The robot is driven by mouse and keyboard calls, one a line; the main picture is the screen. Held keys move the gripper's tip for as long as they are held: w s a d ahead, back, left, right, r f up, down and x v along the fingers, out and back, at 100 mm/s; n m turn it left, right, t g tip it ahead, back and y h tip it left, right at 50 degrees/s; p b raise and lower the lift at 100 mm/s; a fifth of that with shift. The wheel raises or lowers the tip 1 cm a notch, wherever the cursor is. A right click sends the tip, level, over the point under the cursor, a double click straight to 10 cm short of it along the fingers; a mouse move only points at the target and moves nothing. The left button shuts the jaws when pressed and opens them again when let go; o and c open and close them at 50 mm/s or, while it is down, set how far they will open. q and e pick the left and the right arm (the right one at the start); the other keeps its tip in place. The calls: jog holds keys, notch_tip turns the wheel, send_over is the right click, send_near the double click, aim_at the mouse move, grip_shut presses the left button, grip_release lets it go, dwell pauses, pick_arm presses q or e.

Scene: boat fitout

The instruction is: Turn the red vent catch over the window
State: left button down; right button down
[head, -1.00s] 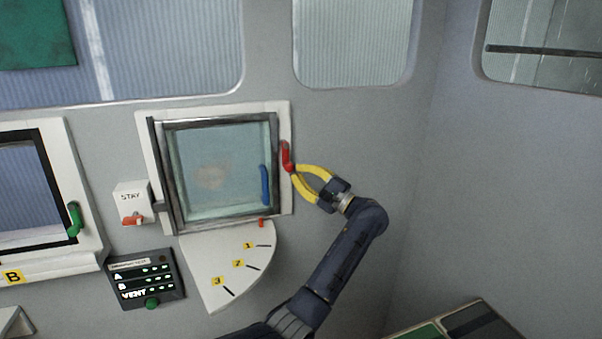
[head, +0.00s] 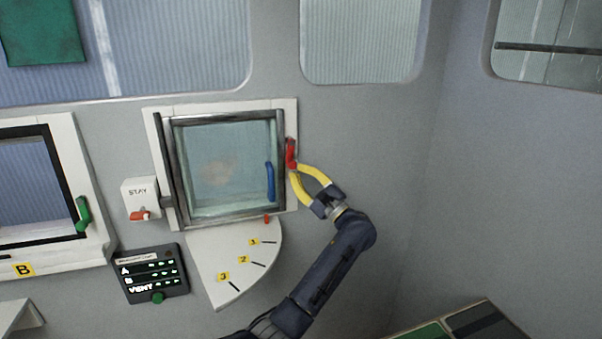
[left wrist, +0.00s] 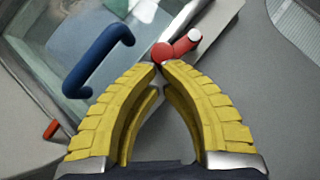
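The red vent catch (head: 290,152) is on the white frame (head: 291,190) at the right side of the middle window (head: 218,165). It stands roughly upright, and its white-capped end shows in the left wrist view. My left gripper (head: 291,167) has its yellow fingers drawn together at the catch's lower end. In the left wrist view the fingertips (left wrist: 160,65) nearly meet, with the round red end of the catch (left wrist: 163,52) at and just beyond them. They appear closed on it, partly hiding it. My right gripper is in neither view.
A blue handle (head: 270,182) is on the pane just left of the catch. Below are a small red peg (head: 267,219) and a white numbered quadrant (head: 220,262). A STAY box (head: 140,198) and dark panel (head: 150,275) are left. The wall right of my arm is clear.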

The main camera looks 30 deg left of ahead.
pick_arm(q)
jog(key=shift+s+a+r+m+t, duration=0.1)
jog(key=shift+s+a+m+t, duration=0.3)
jog(key=shift+m+t, duration=0.7)
jog(key=shift+s+a+f+m+t, duration=0.1)
jog(key=shift+s+a+m+t, duration=0.25)
jog(key=shift+m+t, duration=0.8)
jog(key=shift+s+a+r+m+t, duration=0.1)
jog(key=shift+s+a+m+t, duration=0.35)
jog(key=shift+m, duration=1.1)
jog(key=shift+s+a+r+t, duration=0.2)
jog(key=shift+s+r+t, duration=0.05)
jog(key=shift+s+t, duration=0.3)
dwell(2.6)
jog(key=shift+f, duration=0.15)
jog(key=shift+w+d+f, duration=0.1)
jog(key=shift+d+f, duration=0.05)
jog(key=shift+f, duration=0.1)
jog(key=w+f+v, duration=0.1)
jog(key=v, duration=1.1)
jog(key=shift+w+a+f, duration=0.25)
jog(key=shift+w+f, duration=0.15)
jog(key=shift+f, duration=0.05)
